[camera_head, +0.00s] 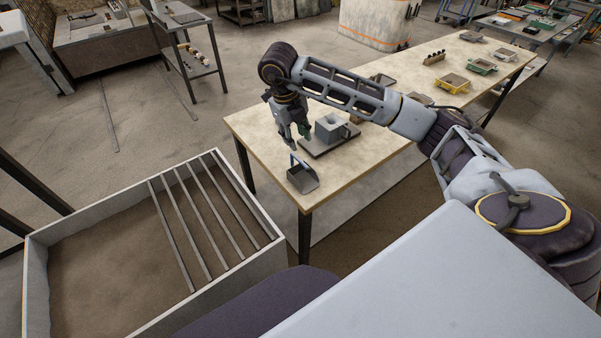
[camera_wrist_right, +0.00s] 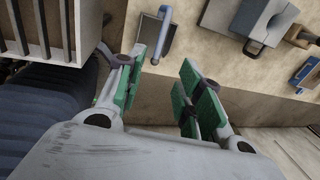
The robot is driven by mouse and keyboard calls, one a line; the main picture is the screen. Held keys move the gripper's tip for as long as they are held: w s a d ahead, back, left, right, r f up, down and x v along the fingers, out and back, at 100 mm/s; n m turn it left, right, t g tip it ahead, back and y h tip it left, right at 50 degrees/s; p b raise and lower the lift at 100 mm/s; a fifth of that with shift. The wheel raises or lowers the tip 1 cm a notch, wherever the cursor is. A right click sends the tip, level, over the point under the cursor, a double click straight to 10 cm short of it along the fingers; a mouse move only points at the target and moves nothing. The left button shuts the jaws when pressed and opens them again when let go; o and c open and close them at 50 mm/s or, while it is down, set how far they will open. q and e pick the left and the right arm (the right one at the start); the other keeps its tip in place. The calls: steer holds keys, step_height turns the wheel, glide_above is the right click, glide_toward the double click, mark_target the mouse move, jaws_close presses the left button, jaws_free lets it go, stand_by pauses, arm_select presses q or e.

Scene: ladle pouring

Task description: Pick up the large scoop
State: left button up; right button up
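The large scoop (camera_head: 303,180), a grey square pan with a blue-grey handle, rests at the near left corner of the wooden table (camera_head: 262,128). In the right wrist view the scoop's handle (camera_wrist_right: 162,32) shows just beyond the fingertips, roughly in line with the gap between them. My left gripper is not in view.
A grey block (camera_head: 331,128) on a flat plate stands just right of the scoop. A blue-handled tool (camera_wrist_right: 305,72) lies near it. A large bin with slats (camera_head: 205,210) stands left of the table. Several small trays (camera_head: 453,83) stand farther along the table.

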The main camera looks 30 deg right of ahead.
glide_above(301, 161)
steer(key=s+a, duration=0.1)
step_height(301, 161, down, 7)
steer(key=shift+d+f, duration=0.1)
steer(key=shift+f, duration=0.55)
steer(key=shift+f+p, duration=0.3)
steer(key=f, duration=0.3)
steer(key=shift+w+d+p, duration=0.3)
steer(key=shift+w+p, duration=0.05)
steer(key=shift+d+f, duration=0.15)
steer(key=shift+f, duration=0.75)
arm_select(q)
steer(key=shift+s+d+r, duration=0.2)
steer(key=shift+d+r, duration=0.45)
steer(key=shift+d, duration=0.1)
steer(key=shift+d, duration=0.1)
